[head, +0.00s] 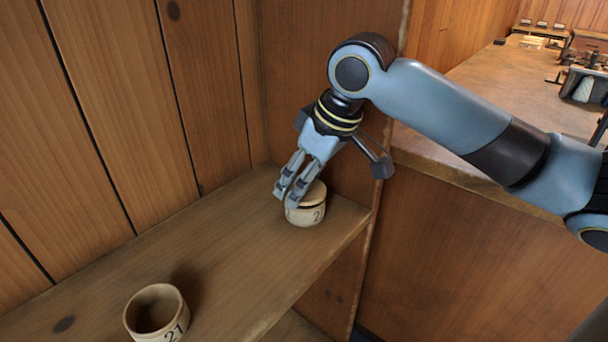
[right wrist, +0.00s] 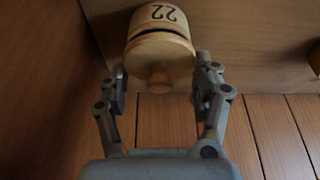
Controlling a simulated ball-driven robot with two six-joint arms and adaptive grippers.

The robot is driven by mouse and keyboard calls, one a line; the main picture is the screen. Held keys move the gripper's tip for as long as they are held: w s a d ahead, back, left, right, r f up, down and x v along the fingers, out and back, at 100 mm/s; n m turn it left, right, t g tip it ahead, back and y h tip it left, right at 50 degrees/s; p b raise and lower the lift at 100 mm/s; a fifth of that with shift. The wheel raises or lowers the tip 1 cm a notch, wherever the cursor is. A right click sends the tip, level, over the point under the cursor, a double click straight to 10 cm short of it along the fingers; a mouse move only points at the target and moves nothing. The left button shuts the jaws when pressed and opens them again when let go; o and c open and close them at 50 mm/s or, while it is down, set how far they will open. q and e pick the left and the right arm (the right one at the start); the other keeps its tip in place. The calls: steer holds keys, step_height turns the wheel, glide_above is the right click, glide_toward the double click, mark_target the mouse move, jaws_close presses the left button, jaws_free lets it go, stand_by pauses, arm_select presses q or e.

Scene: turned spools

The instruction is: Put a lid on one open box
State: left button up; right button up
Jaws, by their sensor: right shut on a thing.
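A round pale wooden box (head: 304,216) marked with a number stands on the shelf near its right end. In the right wrist view this box (right wrist: 163,20) reads 22. A wooden lid (head: 315,194) with a knob is at the top of the box; a dark line shows between them, so I cannot tell if it is fully seated. My right gripper (head: 288,194) is shut on the lid, its fingers on either side of it (right wrist: 160,55) in the wrist view. An open box (head: 156,312) marked 21 stands at the front left, empty as far as I see. My left gripper is not in view.
The wooden shelf (head: 225,265) is clear between the two boxes. A plank wall (head: 100,110) rises behind it, and an upright side panel (head: 315,80) closes its right end. A long worktop (head: 480,85) with distant equipment lies beyond at right.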

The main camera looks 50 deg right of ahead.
steer(key=shift+f+p, duration=0.15)
steer(key=shift+p, duration=0.2)
stand_by(0.4)
steer(key=o, duration=1)
steer(key=shift+o, duration=0.6)
steer(key=shift+r+p, duration=0.75)
steer(key=shift+p, duration=0.35)
step_height(320, 180, up, 7)
steer(key=p, duration=0.8)
steer(key=shift+p, duration=0.35)
